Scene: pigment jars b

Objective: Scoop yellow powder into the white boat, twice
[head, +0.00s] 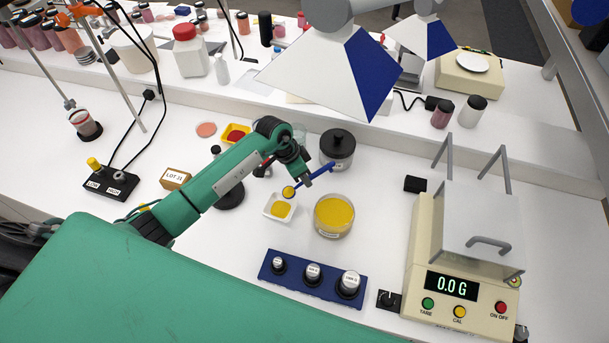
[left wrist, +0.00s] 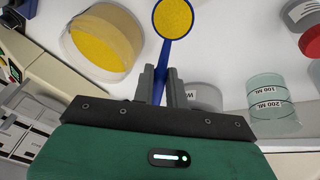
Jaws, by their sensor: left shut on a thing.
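My left gripper (head: 306,181) is shut on the handle of a blue scoop (head: 321,173). The scoop's round bowl is full of yellow powder, which also shows in the left wrist view (left wrist: 173,18). In the head view the bowl overlaps the upper right edge of the small white boat (head: 269,213); its height above it is hard to judge. The boat has a patch of yellow powder in it. An open clear jar of yellow powder (head: 334,215) stands just right of the boat; it is also in the left wrist view (left wrist: 100,40). My right gripper is not in view.
A dark-lidded jar (head: 338,148) stands behind the scoop. A red-powder dish (head: 235,133) and a LOT 21 box (head: 174,179) are at the left. A blue rack of weights (head: 312,278) is in front; a balance reading 0.0 G (head: 452,286) stands at the right.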

